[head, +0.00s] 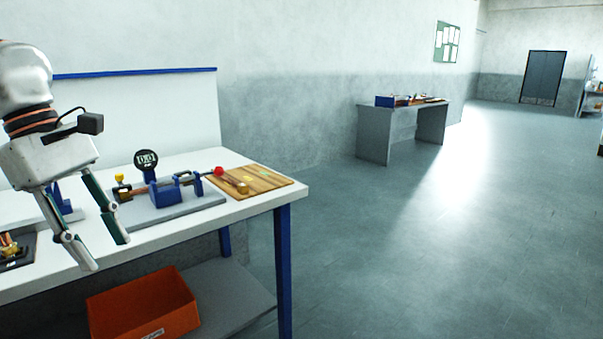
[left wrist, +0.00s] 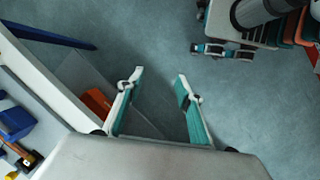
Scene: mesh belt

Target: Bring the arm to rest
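My left gripper (head: 108,255) hangs at the left of the head view, in front of the workbench. Its fingers point down and stand apart. In the left wrist view the same gripper (left wrist: 160,78) is open, with only floor between its fingertips. It holds nothing.
A white workbench (head: 262,207) with blue legs carries a blue fixture with a dial (head: 146,160) and a wooden board (head: 262,180). An orange bin (head: 140,305) sits on its lower shelf. A grey table (head: 372,135) stands farther back. The floor at right is clear.

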